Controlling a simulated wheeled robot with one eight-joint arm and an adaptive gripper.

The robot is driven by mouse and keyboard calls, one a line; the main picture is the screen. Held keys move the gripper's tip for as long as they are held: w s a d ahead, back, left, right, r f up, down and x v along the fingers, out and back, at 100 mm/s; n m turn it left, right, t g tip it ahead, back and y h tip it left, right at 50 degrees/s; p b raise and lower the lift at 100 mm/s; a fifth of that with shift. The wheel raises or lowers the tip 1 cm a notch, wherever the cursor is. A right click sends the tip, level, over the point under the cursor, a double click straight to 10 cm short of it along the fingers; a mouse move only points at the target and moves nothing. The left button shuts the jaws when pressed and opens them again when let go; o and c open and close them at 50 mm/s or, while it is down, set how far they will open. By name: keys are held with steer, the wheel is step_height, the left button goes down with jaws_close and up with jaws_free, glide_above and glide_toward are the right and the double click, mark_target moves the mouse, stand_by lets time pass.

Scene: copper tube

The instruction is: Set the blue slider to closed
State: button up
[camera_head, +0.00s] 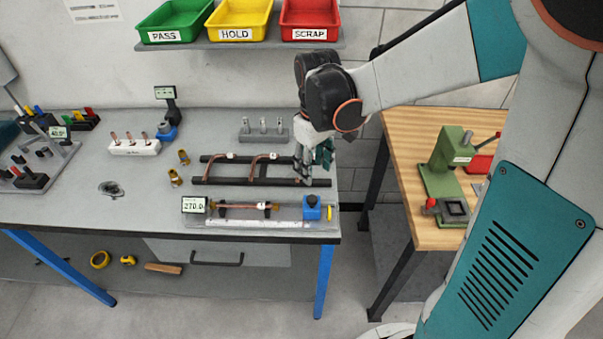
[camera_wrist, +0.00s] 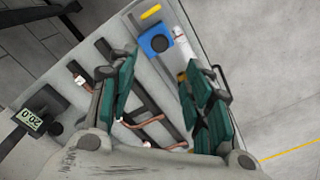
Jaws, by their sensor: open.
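The blue slider (camera_head: 312,207) is a small block with a dark round top. It sits at the right end of the measuring fixture (camera_head: 257,224), near the table's right front corner. A copper tube (camera_head: 240,206) lies along the fixture, left of the slider. A display (camera_head: 194,205) at the left end reads about 270.0. My gripper (camera_head: 313,165) hangs above and behind the slider, over the right end of the black rack. In the wrist view the gripper (camera_wrist: 161,68) is open and empty. The slider (camera_wrist: 155,42) shows beyond its fingertips, apart from them. The right finger hides part of the fixture.
A black rack (camera_head: 232,181) with bent copper tubes lies behind the fixture. A grey holder with pins (camera_head: 264,136) stands farther back. A wooden table (camera_head: 410,190) with a green press (camera_head: 443,165) is at the right, across a gap. Bins hang above.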

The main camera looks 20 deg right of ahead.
mark_target(312, 198)
step_height(312, 198, down, 12)
steer(key=b, duration=0.2)
steer(key=shift+r+b, duration=0.15)
steer(key=shift+b, duration=0.15)
jaws_close()
